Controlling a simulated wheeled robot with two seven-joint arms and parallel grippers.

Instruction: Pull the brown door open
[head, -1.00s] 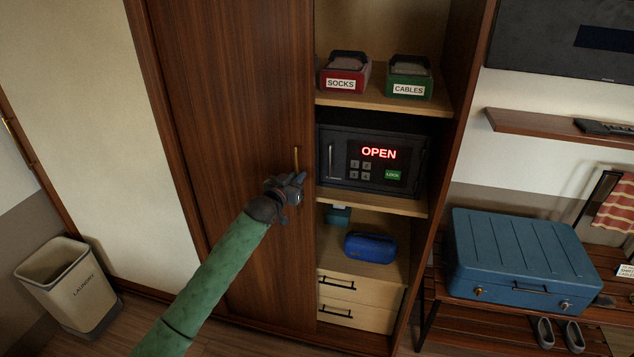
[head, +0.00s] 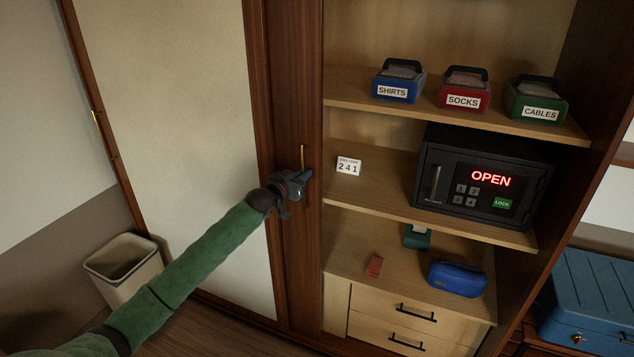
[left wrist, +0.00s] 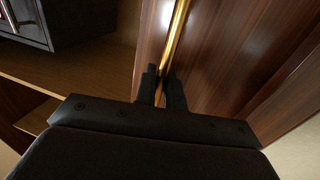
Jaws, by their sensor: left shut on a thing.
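The brown door (head: 290,90) shows as a narrow dark-wood strip in the head view, left of the open shelves. Its thin upright brass handle (head: 302,155) is near its right edge. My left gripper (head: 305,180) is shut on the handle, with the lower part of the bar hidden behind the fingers. In the left wrist view the two dark fingers (left wrist: 161,88) close around the brass bar (left wrist: 177,30), with brown wood behind it. My right gripper is in neither view.
Shelves right of the door hold labelled boxes (head: 463,90), a number card (head: 348,166), a black safe (head: 482,178) reading OPEN and a blue pouch (head: 457,279). A cream panel (head: 180,130) and a bin (head: 124,268) are at left. A blue suitcase (head: 597,300) is at right.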

